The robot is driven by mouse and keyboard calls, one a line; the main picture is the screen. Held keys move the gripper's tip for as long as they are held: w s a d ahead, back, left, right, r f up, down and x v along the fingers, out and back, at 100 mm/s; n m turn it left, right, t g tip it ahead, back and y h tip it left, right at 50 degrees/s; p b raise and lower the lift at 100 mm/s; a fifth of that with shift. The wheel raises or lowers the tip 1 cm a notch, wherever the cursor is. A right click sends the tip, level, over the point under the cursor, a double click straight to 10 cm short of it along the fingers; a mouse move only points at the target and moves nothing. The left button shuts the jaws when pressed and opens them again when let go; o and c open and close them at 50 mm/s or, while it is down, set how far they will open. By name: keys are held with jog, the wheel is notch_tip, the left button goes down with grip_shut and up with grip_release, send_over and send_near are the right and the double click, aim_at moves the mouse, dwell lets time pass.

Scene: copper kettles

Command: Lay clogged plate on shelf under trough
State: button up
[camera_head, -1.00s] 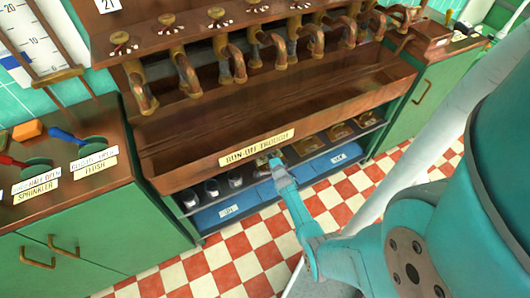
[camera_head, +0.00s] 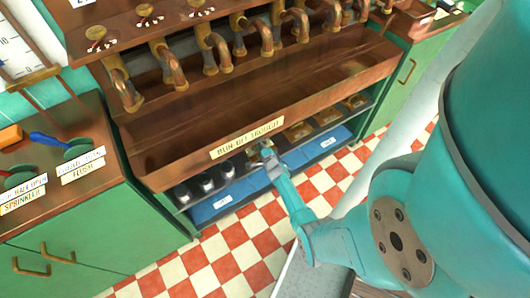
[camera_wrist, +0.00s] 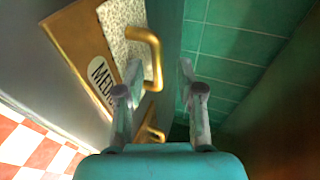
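The brown run-off trough (camera_head: 190,135) runs under the row of pipes in the head view. The open shelf (camera_head: 172,195) lies below it. My gripper (camera_head: 267,150) reaches to the shelf's front, just under the trough's label. In the wrist view my gripper (camera_wrist: 159,72) has its two fingers apart. A brass-edged plate (camera_wrist: 75,45) with a cream speckled panel and a label starting "MED" lies left of the fingers. Its brass handle (camera_wrist: 156,60) shows near and between the fingertips; I cannot tell whether they touch. I cannot tell for sure that this is the clogged plate.
Other brass plates (camera_head: 299,130) sit on the shelf to the right of my gripper, dark jars (camera_head: 206,181) to the left. Green cabinets (camera_head: 75,225) flank the trough. The checkered floor (camera_head: 235,240) in front is clear.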

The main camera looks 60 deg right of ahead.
jog(key=s+a+r+n+t+y, duration=0.1)
jog(key=s+a+r+n, duration=0.35)
jog(key=a, duration=0.65)
jog(key=s+a+r+n+t+y, duration=0.1)
jog(key=s+a+r+n+y, duration=0.15)
jog(key=s+a+r, duration=0.6)
jog(key=s+a+r+n+t+y, duration=0.1)
jog(key=s+a+n, duration=0.3)
jog(key=a, duration=1)
jog(key=s+a+r+n+y, duration=0.1)
jog(key=s+a+r+n, duration=0.2)
jog(key=r, duration=0.5)
jog(key=s+a+r+n+t+y, duration=0.1)
jog(key=s+a+r+n+y, duration=0.1)
jog(key=s+a+r+n, duration=0.2)
jog(key=s+a+r+n+y, duration=0.2)
jog(key=s+r+n, duration=0.3)
jog(key=r, duration=0.6)
jog(key=a+n, duration=0.1)
jog(key=n, duration=0.1)
jog(key=shift+s+a+r+n+t, duration=0.3)
jog(key=shift+r+n, duration=0.05)
jog(key=shift+n, duration=0.05)
